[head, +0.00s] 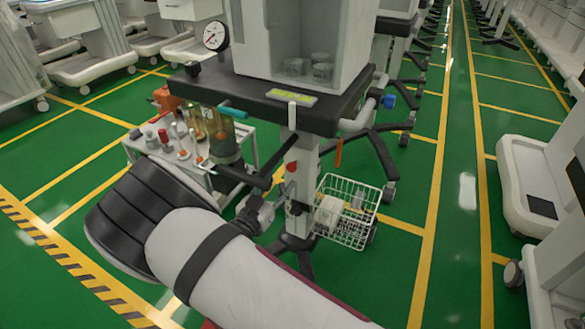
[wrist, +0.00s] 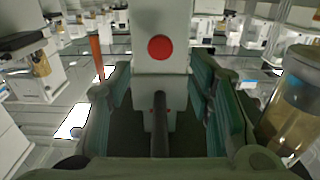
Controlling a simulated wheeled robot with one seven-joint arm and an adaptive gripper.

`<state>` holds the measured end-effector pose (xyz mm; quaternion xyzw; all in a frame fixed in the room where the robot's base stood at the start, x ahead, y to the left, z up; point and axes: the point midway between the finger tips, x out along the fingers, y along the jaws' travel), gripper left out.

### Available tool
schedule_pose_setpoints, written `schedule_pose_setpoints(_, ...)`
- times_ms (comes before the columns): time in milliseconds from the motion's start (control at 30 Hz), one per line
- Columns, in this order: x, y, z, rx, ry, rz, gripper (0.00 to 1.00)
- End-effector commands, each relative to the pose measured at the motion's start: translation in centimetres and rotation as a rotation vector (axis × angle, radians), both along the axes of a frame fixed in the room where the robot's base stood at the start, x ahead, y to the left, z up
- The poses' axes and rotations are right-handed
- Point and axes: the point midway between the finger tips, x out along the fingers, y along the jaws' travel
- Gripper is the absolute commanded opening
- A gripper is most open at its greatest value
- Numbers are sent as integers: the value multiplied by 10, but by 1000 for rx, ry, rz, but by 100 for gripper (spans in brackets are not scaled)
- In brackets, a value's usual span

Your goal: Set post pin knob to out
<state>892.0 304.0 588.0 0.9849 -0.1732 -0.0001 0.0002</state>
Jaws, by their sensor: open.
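The white post (head: 301,165) of the cart stands upright under its dark tabletop. Small red parts show on it near my gripper (head: 268,208) in the head view; I cannot tell for certain which is the pin knob. In the wrist view a round red knob face (wrist: 160,48) sits on a pale block, ahead of my gripper (wrist: 160,78). The gripper's two greenish fingers are open and spread either side of the block's lower part. A dark rod (wrist: 159,125) runs between them, below the knob. No contact with the knob shows. The knob's in or out position cannot be told.
A white wire basket (head: 347,211) hangs right of the post. An orange piece (head: 338,152) hangs beside it. A canister (head: 222,142) and a small side table with bottles (head: 180,148) stand left. Dark cart legs spread below. The green aisle is clear at right.

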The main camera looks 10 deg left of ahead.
Motion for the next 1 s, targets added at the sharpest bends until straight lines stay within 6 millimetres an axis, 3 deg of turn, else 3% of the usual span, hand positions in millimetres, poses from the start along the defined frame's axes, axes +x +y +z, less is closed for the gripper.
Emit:
schedule_pose_setpoints(200, 41, -16, -2, 2, -2, -3, 47)
schedule_pose_setpoints(400, 69, -25, -1, 2, -2, -2, 47)
schedule_pose_setpoints(600, 80, -29, 0, 0, 0, -1, 47)
schedule_pose_setpoints(867, 82, -30, 0, 0, 0, 0, 47)
schedule_pose_setpoints(900, 82, -30, 0, 0, 0, 0, 45)
schedule_pose_setpoints(1000, 82, -30, 0, 0, 0, 0, 22)
